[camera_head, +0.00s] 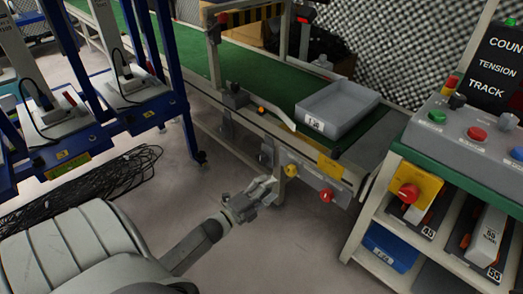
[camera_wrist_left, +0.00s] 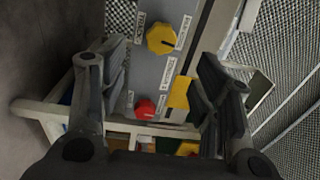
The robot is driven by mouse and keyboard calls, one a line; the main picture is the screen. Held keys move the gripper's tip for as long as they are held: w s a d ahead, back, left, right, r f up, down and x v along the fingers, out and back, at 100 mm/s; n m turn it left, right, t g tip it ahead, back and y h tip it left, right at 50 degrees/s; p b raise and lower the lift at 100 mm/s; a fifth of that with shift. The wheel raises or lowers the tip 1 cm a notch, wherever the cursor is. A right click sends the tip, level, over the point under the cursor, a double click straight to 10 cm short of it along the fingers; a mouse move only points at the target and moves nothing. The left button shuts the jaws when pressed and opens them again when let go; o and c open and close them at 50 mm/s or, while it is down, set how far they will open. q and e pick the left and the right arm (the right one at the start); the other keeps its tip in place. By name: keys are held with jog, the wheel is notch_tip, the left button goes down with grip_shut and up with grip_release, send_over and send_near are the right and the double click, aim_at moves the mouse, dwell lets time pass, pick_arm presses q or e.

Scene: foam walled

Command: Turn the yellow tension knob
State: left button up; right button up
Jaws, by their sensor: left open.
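The yellow tension knob (camera_head: 291,170) is on the grey side panel below the green conveyor. In the left wrist view the yellow knob (camera_wrist_left: 161,40) has a lobed rim and sits between labels, ahead of the fingers. A red knob (camera_head: 327,195) is on the same panel to its right; it also shows in the left wrist view (camera_wrist_left: 145,109). My left gripper (camera_head: 268,188) is just left of and below the yellow knob, its open fingers (camera_wrist_left: 160,62) on either side of the panel view, with nothing between them. Contact with the knob is not visible. My right gripper is not seen.
A grey tray (camera_head: 337,105) rests on the conveyor (camera_head: 240,65). A control console (camera_head: 463,135) with buttons stands at right above shelves. Blue wheeled frames (camera_head: 165,105) and a black cable heap (camera_head: 85,190) are at left. Bare floor lies below the panel.

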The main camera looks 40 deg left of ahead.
pick_arm(q)
jog(key=shift+s+a, duration=0.1)
jog(key=shift+s, duration=1.2)
